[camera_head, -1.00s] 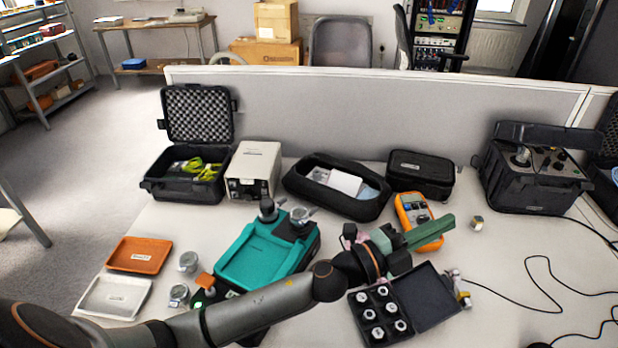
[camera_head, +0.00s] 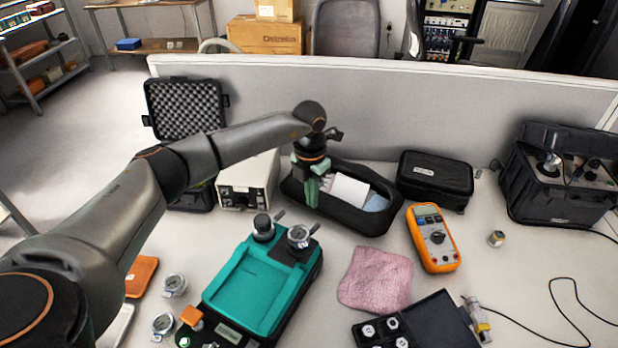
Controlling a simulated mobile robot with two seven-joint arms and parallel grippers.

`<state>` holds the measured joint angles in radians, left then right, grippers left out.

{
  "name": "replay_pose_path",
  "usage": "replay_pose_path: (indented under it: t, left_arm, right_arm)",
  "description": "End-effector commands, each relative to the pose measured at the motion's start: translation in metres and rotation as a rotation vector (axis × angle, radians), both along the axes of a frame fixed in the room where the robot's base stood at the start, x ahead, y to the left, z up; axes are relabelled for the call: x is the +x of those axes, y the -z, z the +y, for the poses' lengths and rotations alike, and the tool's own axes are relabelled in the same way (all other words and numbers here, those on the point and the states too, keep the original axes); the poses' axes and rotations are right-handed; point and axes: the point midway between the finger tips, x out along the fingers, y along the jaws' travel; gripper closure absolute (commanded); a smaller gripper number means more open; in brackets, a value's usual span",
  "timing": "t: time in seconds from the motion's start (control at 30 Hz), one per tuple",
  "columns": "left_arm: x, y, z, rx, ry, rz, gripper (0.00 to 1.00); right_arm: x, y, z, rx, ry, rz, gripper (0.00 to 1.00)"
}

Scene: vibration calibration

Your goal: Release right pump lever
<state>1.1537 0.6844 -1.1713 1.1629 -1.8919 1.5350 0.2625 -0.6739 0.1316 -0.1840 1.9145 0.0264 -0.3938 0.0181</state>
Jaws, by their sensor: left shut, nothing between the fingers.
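The teal pump unit (camera_head: 255,285) sits on the table left of centre, below my left forearm in the picture. A short dark lever sticks out beside each, the right lever (camera_head: 314,229) pointing up and right. My left gripper (camera_head: 311,192) has green fingers, points down and is shut and empty. It is at the black oval case, behind the pump and apart from its levers. My right gripper is out of view.
The black oval case (camera_head: 365,221) holds a white item. An orange multimeter (camera_head: 432,238), a pink cloth (camera_head: 376,279) and an open black box of fittings (camera_head: 435,320) lie to the right. Loose gauges (camera_head: 174,285) lie left of the pump. A grey partition (camera_head: 420,110) stands behind.

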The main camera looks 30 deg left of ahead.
Motion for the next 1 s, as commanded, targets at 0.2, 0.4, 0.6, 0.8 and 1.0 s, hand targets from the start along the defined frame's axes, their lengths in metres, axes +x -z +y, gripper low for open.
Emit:
replay_pose_path:
  t: [0.2,0.4,0.6,0.8,1.0]
  left_arm:
    - [-0.001,0.0,0.011,0.033,-0.012,0.012,1.0]
    - [-0.001,0.013,0.01,0.03,-0.011,0.013,1.0]
    - [-0.001,0.027,0.009,0.029,-0.01,0.012,1.0]
    - [-0.001,0.041,0.009,0.028,-0.01,0.011,1.0]
    - [-0.001,0.055,0.009,0.028,-0.009,0.011,1.0]
  right_arm:
    - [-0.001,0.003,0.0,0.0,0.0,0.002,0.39]
    - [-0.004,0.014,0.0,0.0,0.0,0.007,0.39]
    - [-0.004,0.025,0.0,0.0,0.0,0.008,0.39]
    - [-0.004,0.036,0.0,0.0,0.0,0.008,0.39]
    - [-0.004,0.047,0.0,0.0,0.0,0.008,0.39]
